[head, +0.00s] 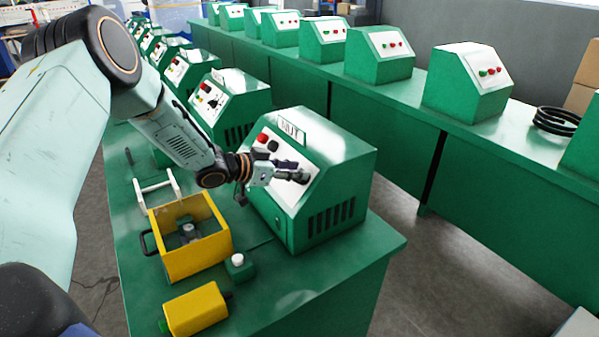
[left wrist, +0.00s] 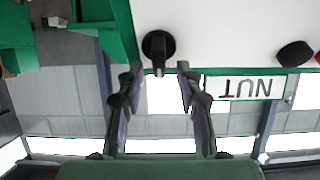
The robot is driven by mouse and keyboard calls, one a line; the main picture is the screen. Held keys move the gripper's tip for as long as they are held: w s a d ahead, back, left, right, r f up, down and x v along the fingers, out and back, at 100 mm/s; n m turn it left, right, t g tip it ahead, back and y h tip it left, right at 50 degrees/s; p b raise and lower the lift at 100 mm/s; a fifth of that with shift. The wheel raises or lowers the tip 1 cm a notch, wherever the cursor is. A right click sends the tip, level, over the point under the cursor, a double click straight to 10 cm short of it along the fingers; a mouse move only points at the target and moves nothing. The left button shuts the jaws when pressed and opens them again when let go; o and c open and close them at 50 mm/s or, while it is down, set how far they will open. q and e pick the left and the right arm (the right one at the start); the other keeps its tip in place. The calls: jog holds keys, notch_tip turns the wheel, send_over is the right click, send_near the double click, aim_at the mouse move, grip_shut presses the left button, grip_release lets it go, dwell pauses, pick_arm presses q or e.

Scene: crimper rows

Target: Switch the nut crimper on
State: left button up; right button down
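The nut crimper (head: 335,155) is a green box with a sloped white panel and a "NUT" plate (head: 291,130) on its top edge. The plate shows upside down in the left wrist view (left wrist: 228,87). A black rotary knob (left wrist: 158,46) sits on the white panel. My left gripper (left wrist: 160,72) is at the panel, its two fingers apart with the knob just at and beyond the tips, roughly centred. I cannot tell whether they touch it. In the head view the gripper (head: 297,174) covers part of the panel. My right gripper is not in view.
A red button (head: 262,138) and another black control (head: 272,146) are on the panel. In front stand a yellow open box (head: 163,262), a small green block with a white button (head: 238,262) and a yellow device (head: 196,310). Similar green machines line both rows.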

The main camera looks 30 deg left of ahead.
pick_arm(q)
jog(key=shift+w+d+f, duration=0.3)
jog(key=shift+w+f, duration=0.05)
jog(key=shift+w, duration=0.2)
jog(key=shift+w+d+r, duration=0.1)
jog(key=shift+d, duration=0.15)
